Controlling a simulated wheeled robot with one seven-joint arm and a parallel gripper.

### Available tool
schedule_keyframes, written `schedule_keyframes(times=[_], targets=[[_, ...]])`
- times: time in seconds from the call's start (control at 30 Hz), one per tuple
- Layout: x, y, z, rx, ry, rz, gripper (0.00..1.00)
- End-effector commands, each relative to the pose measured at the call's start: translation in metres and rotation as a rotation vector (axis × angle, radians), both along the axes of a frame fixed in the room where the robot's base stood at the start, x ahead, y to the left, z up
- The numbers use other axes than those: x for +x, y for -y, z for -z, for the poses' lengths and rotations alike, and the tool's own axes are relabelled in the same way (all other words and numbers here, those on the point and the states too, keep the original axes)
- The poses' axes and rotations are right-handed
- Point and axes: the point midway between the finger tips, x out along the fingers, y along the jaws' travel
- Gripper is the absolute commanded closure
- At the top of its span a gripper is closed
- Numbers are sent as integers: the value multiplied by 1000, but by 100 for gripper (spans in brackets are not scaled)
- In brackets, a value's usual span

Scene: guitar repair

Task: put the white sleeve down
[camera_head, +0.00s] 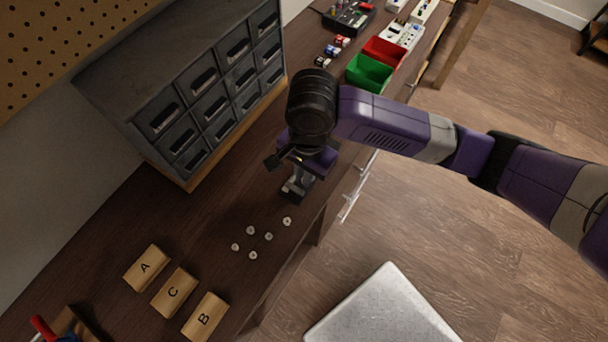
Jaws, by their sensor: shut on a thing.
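My gripper (294,190) points down over the dark wooden bench, just in front of the grey drawer cabinet and beyond the loose small pieces. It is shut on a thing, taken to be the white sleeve. The sleeve itself cannot be made out between the fingers, hidden by the gripper and too small to see. Several small white round pieces, one of them a white piece (287,221), lie loose on the bench nearer than the gripper. I cannot tell the gripper's exact height above the bench.
Wooden blocks marked A (147,268), C (174,293) and B (205,317) stand at lower left. The drawer cabinet (205,85) stands against the wall. A green bin (369,73) and a red bin (385,52) stand farther back. Bare bench (190,225) lies left of the white pieces.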

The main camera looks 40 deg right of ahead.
Motion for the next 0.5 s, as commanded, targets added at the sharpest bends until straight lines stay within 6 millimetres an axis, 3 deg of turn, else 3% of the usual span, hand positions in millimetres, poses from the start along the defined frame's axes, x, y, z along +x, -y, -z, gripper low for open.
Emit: schedule_keyframes(times=[0.1,0.47,0.5], targets=[[0,0,11,0,-1,-1,100],[0,0,15,1,1,-1,100],[0,0,15,0,1,-1,90]])
